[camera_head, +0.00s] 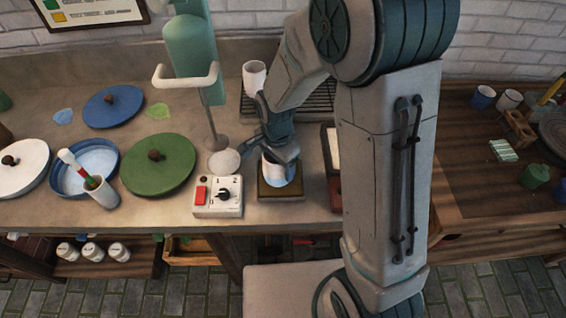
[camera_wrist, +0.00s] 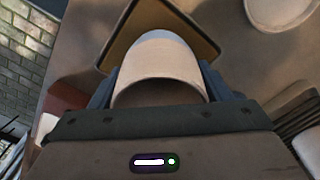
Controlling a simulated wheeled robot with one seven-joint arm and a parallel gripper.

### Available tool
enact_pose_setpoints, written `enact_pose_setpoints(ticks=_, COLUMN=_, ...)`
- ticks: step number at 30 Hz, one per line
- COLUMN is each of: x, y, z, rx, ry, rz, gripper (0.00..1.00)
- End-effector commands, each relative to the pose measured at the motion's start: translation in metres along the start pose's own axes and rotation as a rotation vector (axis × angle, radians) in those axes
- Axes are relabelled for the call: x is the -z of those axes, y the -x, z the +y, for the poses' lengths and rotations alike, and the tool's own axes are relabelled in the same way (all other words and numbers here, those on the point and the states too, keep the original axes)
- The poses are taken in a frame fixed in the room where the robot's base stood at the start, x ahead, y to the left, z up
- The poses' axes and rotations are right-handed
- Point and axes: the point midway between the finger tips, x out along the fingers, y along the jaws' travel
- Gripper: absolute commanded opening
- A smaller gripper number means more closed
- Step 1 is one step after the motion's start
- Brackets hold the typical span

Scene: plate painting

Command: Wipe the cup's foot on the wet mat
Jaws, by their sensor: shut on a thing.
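My gripper (camera_head: 276,156) points down and is shut on a cup (camera_head: 276,176), which looks white with blue on it. The cup is over the small square mat (camera_head: 281,194), which has a tan middle and a dark rim. In the wrist view the cup (camera_wrist: 160,62) sits between my two fingers (camera_wrist: 160,88), pale, with its near end toward my palm. The mat (camera_wrist: 203,32) shows beyond it. I cannot tell whether the cup's foot touches the mat.
A white control box (camera_head: 218,196) with a red switch and a dial stands just left of the mat. Another white cup (camera_head: 254,77) stands behind on a dark rack (camera_head: 310,98). Lidded basins, including a green one (camera_head: 158,165), fill the left. A dark-framed tray (camera_head: 331,160) is at right.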

Motion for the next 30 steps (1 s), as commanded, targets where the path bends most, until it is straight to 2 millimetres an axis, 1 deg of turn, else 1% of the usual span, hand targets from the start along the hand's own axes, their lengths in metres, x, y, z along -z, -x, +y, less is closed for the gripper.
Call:
enact_pose_setpoints(ticks=6, x=-0.008, y=-0.003, z=-0.007, rx=0.000, ry=0.002, rz=-0.002, gripper=0.41)
enact_pose_setpoints(ticks=16, x=-0.009, y=-0.003, z=-0.006, rx=-0.001, ry=0.003, rz=-0.003, gripper=0.41)
enact_pose_setpoints(ticks=20, x=-0.006, y=-0.003, z=-0.003, rx=-0.002, ry=0.003, rz=-0.004, gripper=0.41)
enact_pose_setpoints(ticks=30, x=0.009, y=-0.003, z=0.011, rx=-0.006, ry=-0.005, rz=-0.003, gripper=0.40)
